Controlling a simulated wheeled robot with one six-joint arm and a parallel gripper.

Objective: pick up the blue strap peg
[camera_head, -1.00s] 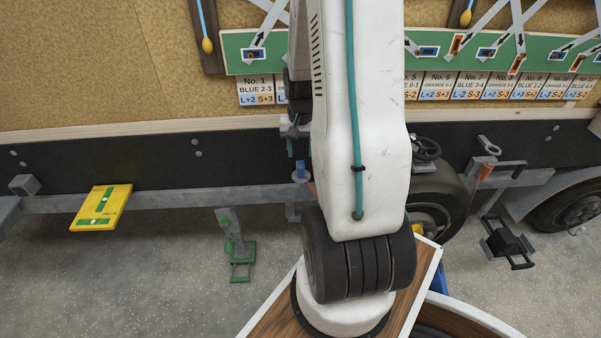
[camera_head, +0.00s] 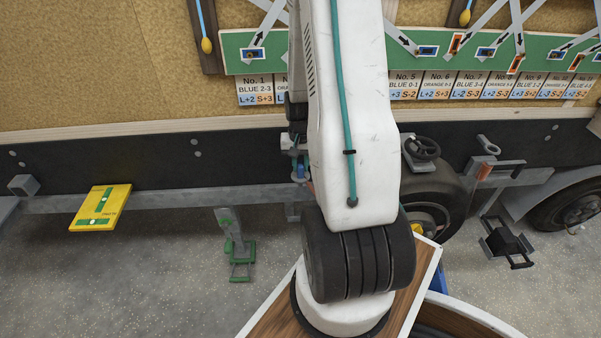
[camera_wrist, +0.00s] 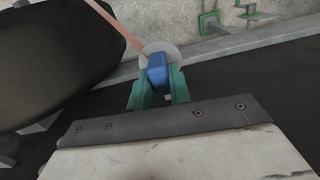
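The blue strap peg (camera_wrist: 157,70) stands by a pale round disc (camera_wrist: 172,53) on the trailer's lower rail, with an orange-brown strap running up to it in the wrist view. My gripper (camera_wrist: 158,78) has its two green fingers on either side of the peg, close to its faces. Whether they press on it cannot be made out. In the head view my gripper (camera_head: 297,164) is at the peg (camera_head: 300,172), just left of my white arm, which hides part of the area.
A wheel (camera_head: 445,205) stands close to the right of my arm. A yellow level plate (camera_head: 100,208) is on the rail at left. A green-handled jack stand (camera_head: 236,246) is on the open floor. A black step (camera_head: 507,243) hangs at right.

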